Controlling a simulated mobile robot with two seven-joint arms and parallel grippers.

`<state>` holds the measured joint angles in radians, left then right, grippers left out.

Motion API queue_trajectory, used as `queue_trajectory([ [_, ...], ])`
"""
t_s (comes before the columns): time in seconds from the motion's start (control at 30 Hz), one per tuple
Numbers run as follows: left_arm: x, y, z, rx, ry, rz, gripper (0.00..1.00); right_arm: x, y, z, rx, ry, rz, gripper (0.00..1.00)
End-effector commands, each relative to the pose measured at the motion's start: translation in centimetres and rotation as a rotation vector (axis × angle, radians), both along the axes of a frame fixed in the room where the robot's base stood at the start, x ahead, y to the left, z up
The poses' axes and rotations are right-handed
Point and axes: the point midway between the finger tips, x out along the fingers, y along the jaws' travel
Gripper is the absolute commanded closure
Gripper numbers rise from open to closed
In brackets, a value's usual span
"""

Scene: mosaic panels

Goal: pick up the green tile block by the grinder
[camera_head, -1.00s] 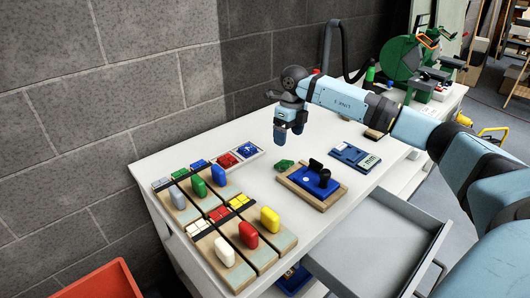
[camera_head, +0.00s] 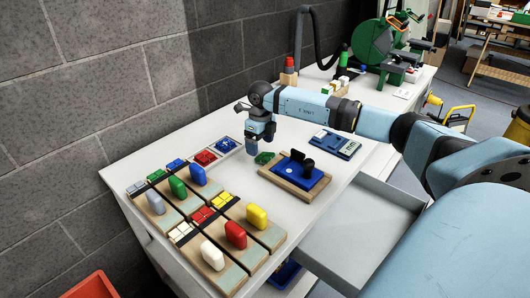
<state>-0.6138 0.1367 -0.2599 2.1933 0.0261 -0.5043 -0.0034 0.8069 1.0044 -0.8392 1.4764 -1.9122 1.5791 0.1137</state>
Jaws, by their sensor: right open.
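A green block (camera_head: 345,57) stands upright at the back of the white table, beside the green grinder-like machine (camera_head: 380,48). A small flat green piece (camera_head: 264,158) lies on the near table, left of the wooden board with a blue plate (camera_head: 307,176). Another green block (camera_head: 178,188) stands on a wooden board at the left. My right gripper (camera_head: 252,153) is open, pointing down, just left of the flat green piece and far from the block by the machine. The left gripper is not in view.
Boards with coloured blocks (camera_head: 223,262) fill the near left. A blue device (camera_head: 336,144) lies behind the blue plate. A red block on wood (camera_head: 289,66) stands at the back. An open grey drawer (camera_head: 340,245) sticks out in front.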

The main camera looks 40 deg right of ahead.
Motion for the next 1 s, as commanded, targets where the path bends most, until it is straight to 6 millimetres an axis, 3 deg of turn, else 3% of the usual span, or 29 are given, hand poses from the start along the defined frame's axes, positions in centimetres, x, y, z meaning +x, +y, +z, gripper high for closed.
queue_trajectory([
  [0.23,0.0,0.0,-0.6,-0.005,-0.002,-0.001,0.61,-0.1,0.0,-3.9,0.002,0.001,-0.001,0.17],
  [0.5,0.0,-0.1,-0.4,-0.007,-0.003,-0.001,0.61,-0.1,0.0,-4.3,0.001,0.0,0.0,0.17],
  [0.73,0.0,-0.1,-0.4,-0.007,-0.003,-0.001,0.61,-0.1,0.0,-4.3,0.001,0.0,0.0,0.7],
  [1.0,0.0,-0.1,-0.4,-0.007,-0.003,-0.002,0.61,-0.1,0.0,-4.3,0.001,-0.001,0.0,0.72],
])
